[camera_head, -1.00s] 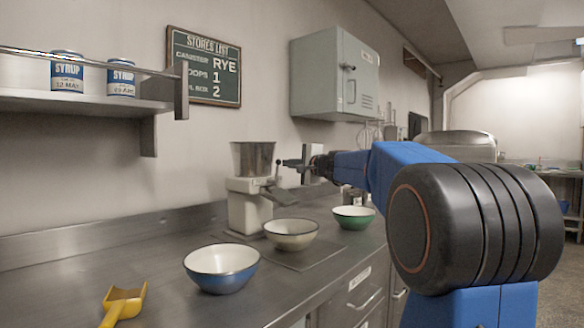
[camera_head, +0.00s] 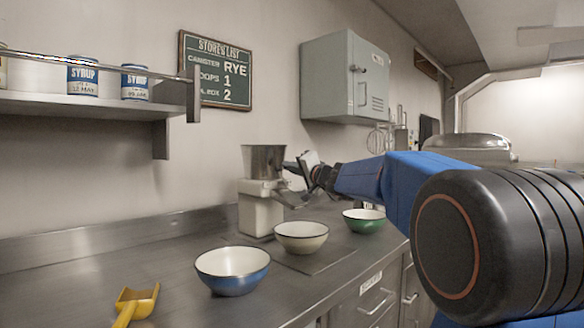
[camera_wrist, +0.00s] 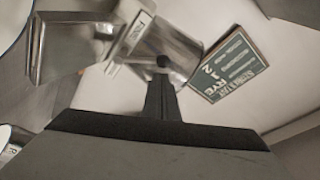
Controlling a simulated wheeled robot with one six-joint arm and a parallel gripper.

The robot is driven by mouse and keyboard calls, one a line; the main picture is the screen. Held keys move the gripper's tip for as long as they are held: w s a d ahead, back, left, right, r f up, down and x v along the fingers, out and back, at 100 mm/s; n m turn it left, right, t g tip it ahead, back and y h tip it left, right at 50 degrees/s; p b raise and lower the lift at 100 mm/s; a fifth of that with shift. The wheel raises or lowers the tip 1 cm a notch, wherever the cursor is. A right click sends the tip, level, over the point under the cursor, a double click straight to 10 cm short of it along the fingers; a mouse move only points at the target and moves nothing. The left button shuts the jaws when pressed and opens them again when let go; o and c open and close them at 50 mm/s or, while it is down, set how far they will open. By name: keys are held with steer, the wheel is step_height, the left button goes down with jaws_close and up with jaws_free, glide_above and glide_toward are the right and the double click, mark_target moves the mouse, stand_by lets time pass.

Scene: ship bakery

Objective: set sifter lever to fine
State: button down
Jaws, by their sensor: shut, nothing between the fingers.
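The sifter (camera_head: 260,212) is a cream machine with a grey metal hopper on top, standing on the counter near the wall. My gripper (camera_head: 291,166) is shut and empty, at the right side of the sifter just below the hopper rim. In the wrist view my closed fingers (camera_wrist: 162,88) point at the sifter's shiny metal hopper (camera_wrist: 183,52). A small dark round knob (camera_wrist: 162,61), apparently the lever's, shows right at the fingertips; I cannot tell whether they touch. A pale label plate (camera_wrist: 134,34) is beside it, its words unreadable. The lever's setting cannot be told.
A cream bowl (camera_head: 301,237) is in front of the sifter, a green bowl (camera_head: 364,220) right of it and a blue bowl (camera_head: 232,270) nearer. A yellow scoop (camera_head: 137,302) lies at the front left. A wall cabinet (camera_head: 345,78) hangs above right.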

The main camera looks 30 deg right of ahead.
steer(key=shift+s+a+f, duration=0.15)
steer(key=shift+a, duration=0.15)
stand_by(0.5)
steer(key=s+d+r, duration=0.1)
steer(key=s+d, duration=0.4)
steer(key=s, duration=0.5)
steer(key=shift+s, duration=0.3)
stand_by(0.6)
